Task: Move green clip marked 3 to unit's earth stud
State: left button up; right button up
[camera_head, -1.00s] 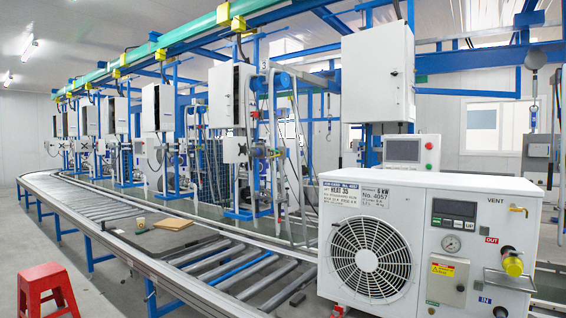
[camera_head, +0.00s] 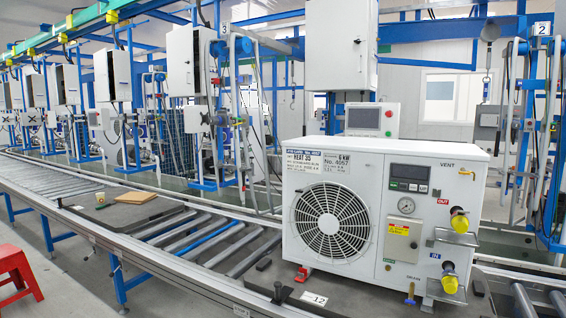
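The unit is a white heat pump (camera_head: 365,170) with a round fan grille (camera_head: 331,222), a small display (camera_head: 409,178) and a pressure gauge (camera_head: 406,206). It stands on a dark board on the roller line, right of the middle. Yellow fittings sit at its OUT port (camera_head: 459,222) and IN port (camera_head: 449,280). I cannot make out a green clip or identify the earth stud. A sign marked 3 (camera_head: 224,15) hangs over the station left of the unit. Neither of my grippers is in view.
The roller conveyor (camera_head: 190,235) runs from the left to the front right. A brown board (camera_head: 135,197) lies on it. A card marked 12 (camera_head: 313,299) lies before the unit. A red stool (camera_head: 17,275) stands on the floor at left. A sign marked 2 (camera_head: 542,29) hangs at right.

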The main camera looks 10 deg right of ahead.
aim_at(239, 121)
jog(key=i+j, duration=0.5)
jog(key=i, duration=0.3)
jog(key=i+j+z, duration=0.1)
jog(key=i+j, duration=0.45)
jog(key=i, duration=0.25)
jog(key=i+j+z, duration=0.1)
jog(key=i+j, duration=0.45)
jog(key=i, duration=0.25)
jog(key=i+j, duration=0.65)
jog(key=i+l+z, duration=0.05)
jog(key=i, duration=0.05)
